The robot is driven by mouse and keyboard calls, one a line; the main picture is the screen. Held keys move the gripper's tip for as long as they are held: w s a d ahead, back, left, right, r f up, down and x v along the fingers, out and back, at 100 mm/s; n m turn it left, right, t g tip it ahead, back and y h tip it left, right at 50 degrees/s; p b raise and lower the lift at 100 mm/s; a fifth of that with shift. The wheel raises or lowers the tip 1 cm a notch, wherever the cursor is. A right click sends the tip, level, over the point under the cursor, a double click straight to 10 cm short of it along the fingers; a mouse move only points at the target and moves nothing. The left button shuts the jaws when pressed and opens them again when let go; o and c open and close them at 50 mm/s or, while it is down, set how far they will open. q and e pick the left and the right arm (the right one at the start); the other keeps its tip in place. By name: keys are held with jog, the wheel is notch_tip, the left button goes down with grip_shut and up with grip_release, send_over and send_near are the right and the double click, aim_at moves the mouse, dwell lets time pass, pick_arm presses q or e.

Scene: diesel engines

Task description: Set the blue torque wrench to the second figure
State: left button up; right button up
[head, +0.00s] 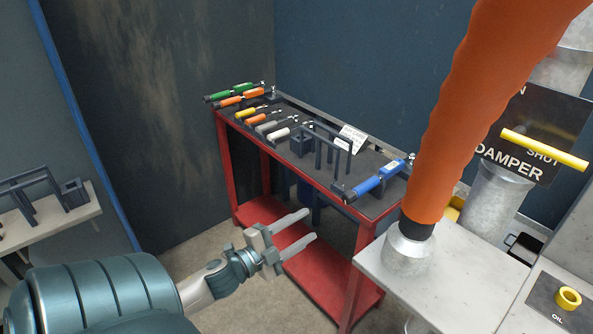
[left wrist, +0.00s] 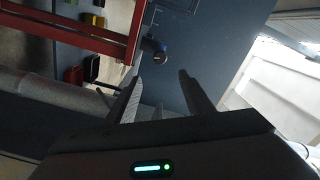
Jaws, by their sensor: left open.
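The blue torque wrench (head: 378,180) lies at the near right end of the red tool cart's top (head: 318,177) in the head view, resting on dark holders. Its setting figures are too small to read. My left gripper (head: 306,226) is open and empty, in front of the cart and lower than its top, left of and apart from the blue wrench. In the left wrist view its two fingers (left wrist: 158,85) are spread with nothing between them. My right gripper is not in view.
Green (head: 230,92) and orange (head: 238,98) wrenches and several smaller tools lie on the cart's far left part. White cards (head: 353,137) stand at its back. A large orange hose (head: 470,90) rises from a grey bench (head: 425,270) close right of the cart.

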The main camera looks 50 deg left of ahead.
pick_arm(q)
jog(key=shift+s, duration=0.8)
jog(key=shift+a, duration=0.1)
jog(key=s+a+f+n+g+y, duration=0.2)
jog(key=f+n, duration=0.1)
jog(key=f, duration=0.9)
jog(key=s+a+f+n+g+y, duration=0.1)
jog(key=f+n+g, duration=0.1)
jog(key=f, duration=0.9)
jog(key=s+d+f+n+g, duration=0.2)
jog(key=s+f, duration=0.3)
jog(key=f, duration=0.4)
jog(key=s+d+f+n+g, duration=0.1)
jog(key=s+f+g, duration=0.25)
jog(key=f, duration=0.65)
jog(key=s+d+f+n+g, duration=0.1)
jog(key=s+d+f+g, duration=0.1)
jog(key=s+d+f, duration=0.4)
jog(key=s+d+f+n+g+h, duration=0.1)
jog(key=s+d+f+g, duration=0.2)
jog(key=s, duration=1)
jog(key=s+d+f+n+g, duration=0.1)
jog(key=s+d+f+g, duration=0.1)
jog(key=s+d+f, duration=0.7)
notch_tip(320, 180, down, 3)
jog(key=shift+s+d+f+h, duration=0.1)
jog(key=shift+s+d+h, duration=0.2)
jog(key=shift+s, duration=0.1)
